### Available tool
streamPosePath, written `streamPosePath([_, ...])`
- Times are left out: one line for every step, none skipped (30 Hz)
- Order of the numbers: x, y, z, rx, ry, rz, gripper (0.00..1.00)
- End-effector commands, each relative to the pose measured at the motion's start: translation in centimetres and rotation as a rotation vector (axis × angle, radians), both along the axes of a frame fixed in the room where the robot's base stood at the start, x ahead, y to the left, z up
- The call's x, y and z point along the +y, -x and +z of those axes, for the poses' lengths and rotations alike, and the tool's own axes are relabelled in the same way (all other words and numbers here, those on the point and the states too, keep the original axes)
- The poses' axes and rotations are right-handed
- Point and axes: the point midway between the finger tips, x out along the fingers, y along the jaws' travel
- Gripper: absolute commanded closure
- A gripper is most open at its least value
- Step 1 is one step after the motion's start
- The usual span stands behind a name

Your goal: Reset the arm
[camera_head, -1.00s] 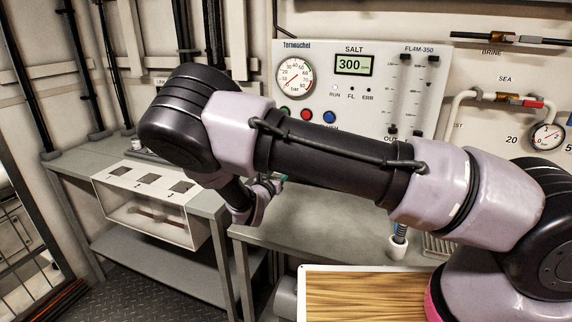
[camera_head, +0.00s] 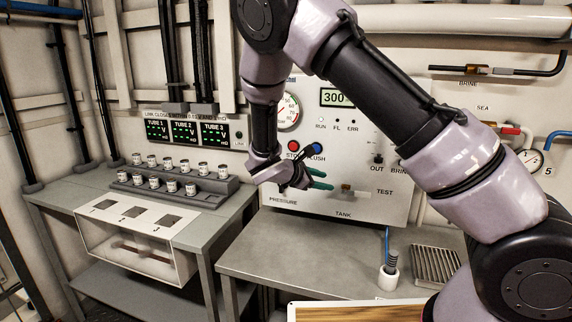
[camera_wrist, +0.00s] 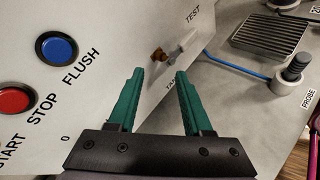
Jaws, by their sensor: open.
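My gripper (camera_head: 318,179) is open and empty in front of the white control panel (camera_head: 392,192), left of its middle. In the wrist view, its two green fingers (camera_wrist: 157,100) are spread apart with nothing between them. The blue FLUSH button (camera_wrist: 57,47) and the red button (camera_wrist: 14,99) are left of the fingers. The small brass TANK valve (camera_wrist: 160,54) is beyond the fingertips. My arm hides part of the panel, including part of the pressure gauge (camera_head: 287,112), in the head view.
A rack of small jars (camera_head: 172,186) stands on the left bench, above a box with three labelled openings (camera_head: 137,218). The probe in its white holder (camera_head: 388,278) and a ribbed drain tray (camera_head: 436,264) stand on the right bench. The bench top (camera_head: 300,250) below my gripper is clear.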

Motion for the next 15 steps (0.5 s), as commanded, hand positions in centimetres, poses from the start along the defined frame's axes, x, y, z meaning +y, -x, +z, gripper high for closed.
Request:
streamPosePath([-2.0, 0.6, 1.4, -0.009, -0.097, -0.094, 0.50])
streamPosePath([-3.0, 1.1, 2.0, -0.013, -0.149, -0.146, 0.50])
streamPosePath([-4.2, 1.7, 2.9, -0.022, -0.220, -0.215, 0.50])
streamPosePath([-5.1, 2.3, 3.5, -0.029, -0.272, -0.268, 0.50])
streamPosePath([-5.9, 2.8, 4.2, -0.037, -0.323, -0.318, 0.50])
streamPosePath([-6.9, 3.6, 5.0, -0.048, -0.391, -0.384, 0.50])
streamPosePath([-7.6, 4.2, 5.7, -0.058, -0.442, -0.433, 0.50])
streamPosePath([-8.2, 4.8, 6.4, -0.068, -0.493, -0.481, 0.50])
streamPosePath([-9.0, 5.7, 7.3, -0.082, -0.561, -0.544, 0.50])
streamPosePath([-9.6, 6.3, 8.0, -0.094, -0.611, -0.590, 0.50])
streamPosePath([-10.1, 6.9, 8.7, -0.107, -0.662, -0.636, 0.50])
streamPosePath([-10.7, 7.8, 9.7, -0.125, -0.727, -0.695, 0.50])
streamPosePath([-11.2, 8.5, 10.4, -0.138, -0.776, -0.739, 0.50])
streamPosePath([-11.6, 9.1, 11.2, -0.153, -0.826, -0.782, 0.50])
streamPosePath([-12.1, 10.0, 12.1, -0.174, -0.891, -0.836, 0.50])
